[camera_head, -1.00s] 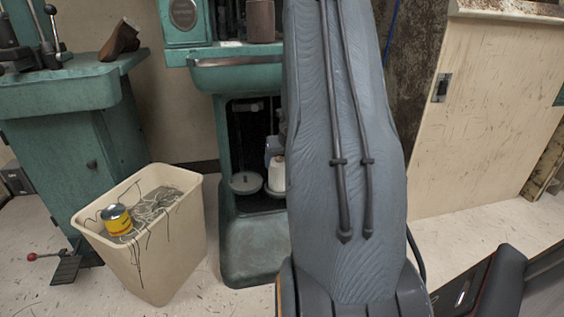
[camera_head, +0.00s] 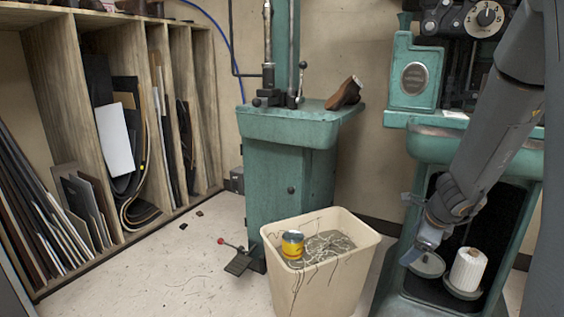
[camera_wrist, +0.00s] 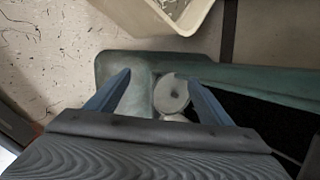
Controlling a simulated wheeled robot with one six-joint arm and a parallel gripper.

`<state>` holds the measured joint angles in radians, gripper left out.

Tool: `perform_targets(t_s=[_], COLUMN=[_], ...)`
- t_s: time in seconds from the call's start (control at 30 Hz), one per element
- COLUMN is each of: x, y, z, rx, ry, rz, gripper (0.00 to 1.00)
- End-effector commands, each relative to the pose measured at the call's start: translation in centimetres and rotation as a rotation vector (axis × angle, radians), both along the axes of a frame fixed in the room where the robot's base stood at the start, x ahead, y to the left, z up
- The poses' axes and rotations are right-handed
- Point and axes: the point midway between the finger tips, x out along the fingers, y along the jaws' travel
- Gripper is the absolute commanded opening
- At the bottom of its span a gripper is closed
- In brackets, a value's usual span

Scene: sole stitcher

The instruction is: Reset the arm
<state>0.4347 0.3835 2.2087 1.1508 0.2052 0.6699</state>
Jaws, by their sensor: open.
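My gripper (camera_head: 416,252) hangs at the end of my arm, in front of the open lower bay of the green stitching machine (camera_head: 413,78). In the wrist view its two blue fingers (camera_wrist: 158,92) stand wide apart with nothing held between them. A round pale disc (camera_wrist: 172,94) shows beyond the fingers, apart from them. In the head view a spool of white thread (camera_head: 468,270) stands on a round holder in the bay, right of the gripper. An empty round holder (camera_head: 428,265) is just behind the gripper.
A cream bin (camera_head: 340,285) with tangled thread and a yellow can (camera_head: 292,244) stands left of the gripper. A wooden rack (camera_head: 60,60) of sheets is at far left. Floor (camera_head: 190,265) between rack and bin is mostly clear.

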Motion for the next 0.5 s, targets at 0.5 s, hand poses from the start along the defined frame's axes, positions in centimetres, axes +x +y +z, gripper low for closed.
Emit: perform_targets(t_s=[0.5], x=[-12.3], y=[17.6], z=[2.7], rx=[-0.594], ry=[0.133], rz=[1.603], gripper=[0.74])
